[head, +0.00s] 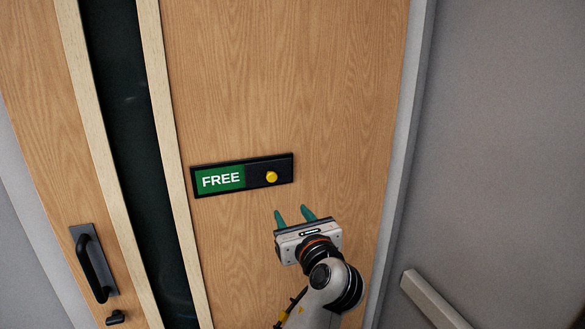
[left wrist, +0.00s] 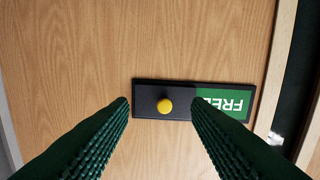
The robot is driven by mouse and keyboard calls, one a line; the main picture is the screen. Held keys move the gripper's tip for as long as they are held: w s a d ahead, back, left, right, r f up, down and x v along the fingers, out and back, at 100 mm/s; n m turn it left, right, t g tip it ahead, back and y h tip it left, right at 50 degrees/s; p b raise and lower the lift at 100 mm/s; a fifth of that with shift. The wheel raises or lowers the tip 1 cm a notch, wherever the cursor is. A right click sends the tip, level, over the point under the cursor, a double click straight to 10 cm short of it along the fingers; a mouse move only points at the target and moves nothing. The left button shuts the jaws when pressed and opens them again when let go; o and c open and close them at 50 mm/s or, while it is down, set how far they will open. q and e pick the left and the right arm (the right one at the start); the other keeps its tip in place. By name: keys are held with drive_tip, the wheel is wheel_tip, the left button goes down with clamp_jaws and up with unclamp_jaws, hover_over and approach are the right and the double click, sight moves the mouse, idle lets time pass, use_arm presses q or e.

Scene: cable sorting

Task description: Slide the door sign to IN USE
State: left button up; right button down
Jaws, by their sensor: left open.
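The door sign (head: 258,164) is a black slide plate on the wooden door. Its left part shows a green panel reading FREE (head: 221,180), and its right part is a black cover with a yellow knob (head: 272,177). My left gripper (head: 294,216) is open and empty, below and to the right of the knob in the head view. In the left wrist view the sign appears upside down, with the knob (left wrist: 165,105) between the two green fingers (left wrist: 160,112) and apart from both. No IN USE text shows. My right gripper is in neither view.
The wooden door (head: 300,60) fills the middle. A dark glass strip (head: 128,110) and a black door handle (head: 95,265) are to the left. A grey wall (head: 510,120) with a pale rail (head: 432,298) is at the right. The door face around the sign is clear.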

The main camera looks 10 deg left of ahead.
sight(273, 177)
use_arm(q)
drive_tip(key=w+a+r, duration=0.1)
drive_tip(key=w+a, duration=0.1)
drive_tip(key=w, duration=0.1)
drive_tip(key=w+a+r+p, duration=0.1)
drive_tip(key=w+a, duration=0.1)
drive_tip(key=w, duration=0.1)
drive_tip(key=w+a+r+p, duration=0.1)
drive_tip(key=w+a, duration=0.1)
drive_tip(key=w, duration=0.1)
drive_tip(key=shift+a+r, duration=0.15)
drive_tip(key=shift+a, duration=0.15)
clamp_jaws()
